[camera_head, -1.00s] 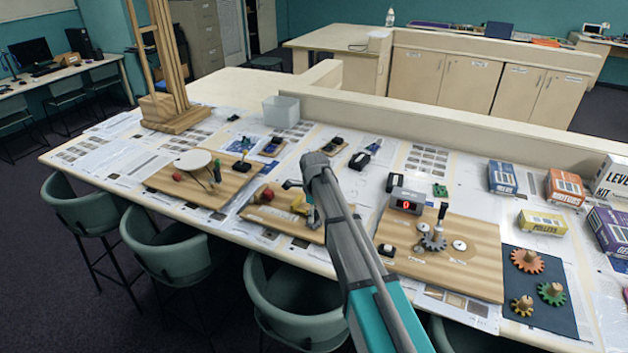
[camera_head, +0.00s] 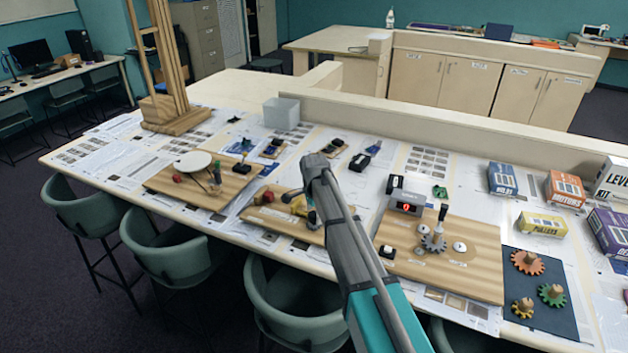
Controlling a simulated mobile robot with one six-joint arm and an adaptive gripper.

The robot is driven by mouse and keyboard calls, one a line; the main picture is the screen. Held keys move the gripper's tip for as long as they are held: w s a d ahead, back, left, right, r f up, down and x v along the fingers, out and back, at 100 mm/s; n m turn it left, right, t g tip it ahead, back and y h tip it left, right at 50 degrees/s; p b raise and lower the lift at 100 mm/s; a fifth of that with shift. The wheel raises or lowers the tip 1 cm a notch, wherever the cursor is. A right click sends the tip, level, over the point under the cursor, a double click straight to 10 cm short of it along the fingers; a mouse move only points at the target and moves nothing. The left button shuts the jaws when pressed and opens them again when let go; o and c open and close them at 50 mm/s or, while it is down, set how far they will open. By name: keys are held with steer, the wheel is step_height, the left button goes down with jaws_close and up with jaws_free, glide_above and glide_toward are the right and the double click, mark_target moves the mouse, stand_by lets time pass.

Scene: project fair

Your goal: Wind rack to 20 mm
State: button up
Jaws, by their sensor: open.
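The middle wooden board (camera_head: 262,218) lies on the table and carries a red knob (camera_head: 268,196) and a yellow part beside it. My arm and gripper cover much of this board. My gripper (camera_head: 301,206) is open over its right part, close to the yellow part; I cannot tell whether it touches anything. I cannot make out a rack or a millimetre scale on this board. The right board (camera_head: 470,275) holds a grey box with a small red display (camera_head: 406,207), a dark-handled lever (camera_head: 442,214) and a grey gear (camera_head: 433,243). The display digit is too small to read surely.
The left board (camera_head: 205,198) bears a white disc (camera_head: 193,161). A dark mat (camera_head: 540,310) with coloured gears lies at the right, below several kit boxes (camera_head: 541,223). A clear bin (camera_head: 281,113) stands at the back. Chairs (camera_head: 295,300) line the front edge.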

mark_target(314, 214)
steer(key=n, duration=0.8)
steer(key=shift+n, duration=0.4)
steer(key=n, duration=0.3)
steer(key=shift+n, duration=0.4)
steer(key=n, duration=0.8)
steer(key=shift+n, duration=0.3)
steer(key=n, duration=0.8)
steer(key=shift+n, duration=0.4)
steer(key=n, duration=0.4)
steer(key=shift+r+n+p, duration=0.35)
steer(key=shift+n+p, duration=0.05)
step_height(314, 214, up, 13)
steer(key=p, duration=1.3)
